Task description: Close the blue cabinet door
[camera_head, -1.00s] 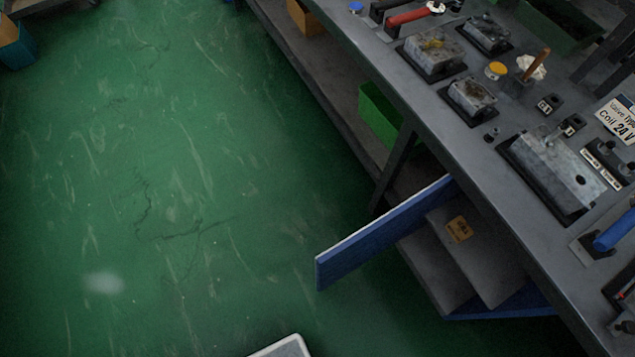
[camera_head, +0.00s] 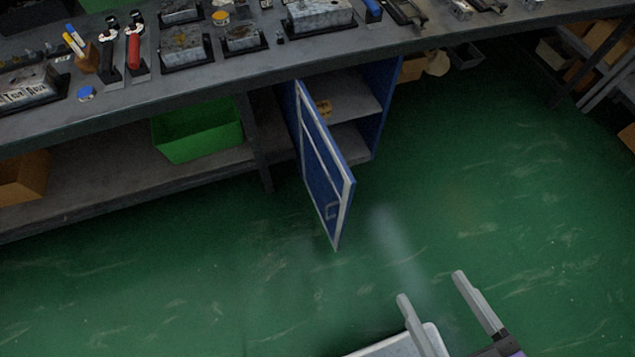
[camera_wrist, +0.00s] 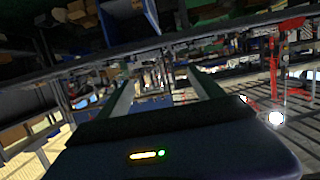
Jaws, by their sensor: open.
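The blue cabinet door (camera_head: 321,170) stands wide open in the head view, swung out from the blue cabinet (camera_head: 376,105) under the workbench. The cabinet's shelves are exposed to the right of the door. My gripper (camera_head: 430,285) is at the lower right of the head view, its two fingers apart with nothing between them. It is over the floor, clear of the door. In the wrist view the two fingers (camera_wrist: 155,85) are also apart and empty.
The grey workbench (camera_head: 240,68) runs across the top, bearing valve blocks and tools. A green bin (camera_head: 198,135) and an orange-brown box (camera_head: 24,178) sit on the lower shelf at left. The green floor (camera_head: 480,190) is clear in front of the cabinet.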

